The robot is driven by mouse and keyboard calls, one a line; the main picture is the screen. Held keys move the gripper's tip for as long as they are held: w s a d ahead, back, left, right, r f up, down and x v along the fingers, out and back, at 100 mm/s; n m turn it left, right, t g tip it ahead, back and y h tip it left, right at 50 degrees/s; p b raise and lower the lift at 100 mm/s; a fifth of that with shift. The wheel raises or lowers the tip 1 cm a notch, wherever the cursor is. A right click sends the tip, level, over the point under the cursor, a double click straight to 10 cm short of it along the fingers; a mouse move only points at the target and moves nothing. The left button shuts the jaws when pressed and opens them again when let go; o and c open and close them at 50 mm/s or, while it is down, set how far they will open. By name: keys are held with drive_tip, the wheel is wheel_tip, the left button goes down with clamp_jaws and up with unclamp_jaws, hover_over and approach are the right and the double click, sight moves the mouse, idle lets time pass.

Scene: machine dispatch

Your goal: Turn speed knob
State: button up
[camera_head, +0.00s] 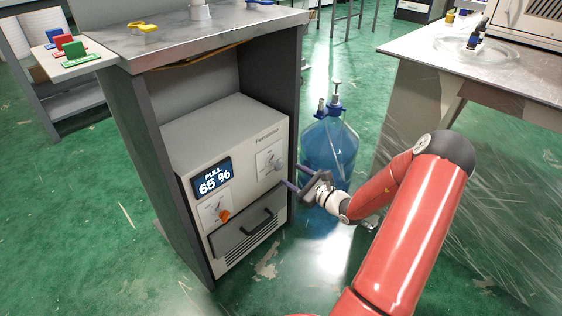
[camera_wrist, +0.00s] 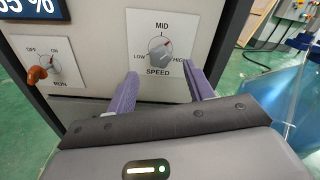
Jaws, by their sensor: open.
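The speed knob (camera_wrist: 160,50) is a round grey dial on a white plate marked LOW, MID and HIGH. Its red mark appears to point up and right, between MID and HIGH. It also shows on the upper right of the machine front (camera_head: 275,162) in the head view. My gripper (camera_wrist: 160,74) is open and empty, its two purple fingers spread to either side just below the knob in the wrist view. In the head view, my gripper (camera_head: 291,176) is close to the panel by the knob. Contact cannot be told.
The display (camera_head: 212,177) reads PULL 65 %. An orange run switch (camera_wrist: 38,74) is left of the knob. A drawer (camera_head: 246,232) is below. The dark cabinet (camera_head: 296,100) encloses the machine. A blue water bottle (camera_head: 334,150) stands on the floor behind my gripper.

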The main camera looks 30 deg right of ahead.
sight(280, 167)
drive_tip(key=x, duration=0.7)
drive_tip(key=shift+w+a, duration=0.1)
drive_tip(key=shift+w, duration=0.2)
drive_tip(key=shift+c, duration=0.4)
drive_tip(key=c, duration=0.9)
drive_tip(key=shift+r+m+p, duration=0.15)
drive_tip(key=shift+m+p, duration=0.85)
drive_tip(key=shift+p, duration=0.05)
drive_tip(key=shift+m+p, duration=0.35)
drive_tip(key=shift+m, duration=0.45)
drive_tip(key=shift+f, duration=0.25)
drive_tip(key=o, duration=1)
